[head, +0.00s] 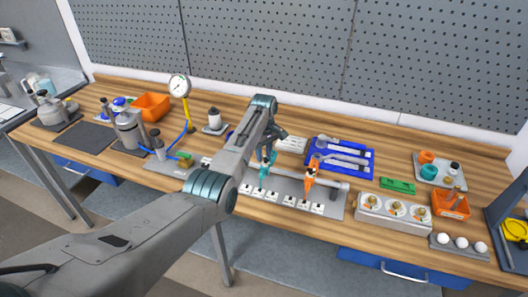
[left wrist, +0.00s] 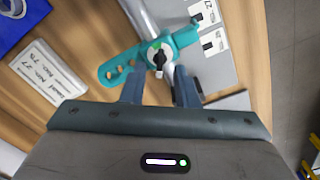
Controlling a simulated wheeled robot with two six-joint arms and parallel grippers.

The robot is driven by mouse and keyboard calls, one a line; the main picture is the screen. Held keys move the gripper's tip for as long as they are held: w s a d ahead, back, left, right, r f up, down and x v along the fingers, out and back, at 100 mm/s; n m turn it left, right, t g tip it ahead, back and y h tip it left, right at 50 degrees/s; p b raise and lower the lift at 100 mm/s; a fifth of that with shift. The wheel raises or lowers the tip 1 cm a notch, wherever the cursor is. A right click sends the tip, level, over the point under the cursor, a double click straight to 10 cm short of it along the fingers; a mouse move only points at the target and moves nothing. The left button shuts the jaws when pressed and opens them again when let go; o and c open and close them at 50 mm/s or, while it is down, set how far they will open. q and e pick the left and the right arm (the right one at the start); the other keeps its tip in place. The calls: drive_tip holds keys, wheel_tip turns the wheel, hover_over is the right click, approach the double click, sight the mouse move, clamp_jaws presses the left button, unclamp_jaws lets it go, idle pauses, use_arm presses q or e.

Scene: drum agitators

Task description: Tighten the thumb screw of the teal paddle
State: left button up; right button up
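The teal paddle (head: 264,171) is on a grey horizontal shaft (head: 333,184) over a grey base plate, beside an orange paddle (head: 311,175). In the left wrist view the teal paddle (left wrist: 186,39) has a holed arm reaching left and a clamp around the shaft (left wrist: 141,17). Its thumb screw (left wrist: 158,57), a small light and dark knob, sits on the clamp. My left gripper (head: 270,150) is above the teal paddle. In the left wrist view its two fingers (left wrist: 158,72) are apart, one on each side below the screw; contact cannot be told. My right gripper is not in view.
A white label card (left wrist: 47,76) and a blue tray (head: 340,159) with tools lie behind the plate. A green block (head: 398,185) and a grey box with brass knobs (head: 394,215) are to the right. A yellow post with a gauge (head: 179,87) stands at left.

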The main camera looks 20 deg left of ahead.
use_arm(q)
drive_tip(key=shift+f, duration=0.1)
drive_tip(key=shift+c, duration=0.2)
clamp_jaws()
drive_tip(key=shift+w+m, duration=0.1)
drive_tip(key=shift+m, duration=0.2)
drive_tip(key=m+p, duration=0.1)
drive_tip(key=m, duration=0.2)
drive_tip(key=shift+w+d+m, duration=0.1)
drive_tip(key=shift+d+m, duration=0.05)
drive_tip(key=shift+m, duration=0.15)
drive_tip(key=m, duration=0.2)
drive_tip(key=m+p, duration=0.1)
drive_tip(key=m, duration=0.1)
drive_tip(key=shift+w+d+m, duration=0.15)
drive_tip(key=shift+d+m, duration=0.05)
drive_tip(key=shift+m, duration=0.1)
drive_tip(key=m, duration=0.4)
drive_tip(key=shift+d+r+p, duration=0.15)
drive_tip(key=shift+r+p, duration=0.05)
drive_tip(key=shift+p, duration=0.15)
drive_tip(key=shift+d+m, duration=0.15)
drive_tip(key=shift+m, duration=1.65)
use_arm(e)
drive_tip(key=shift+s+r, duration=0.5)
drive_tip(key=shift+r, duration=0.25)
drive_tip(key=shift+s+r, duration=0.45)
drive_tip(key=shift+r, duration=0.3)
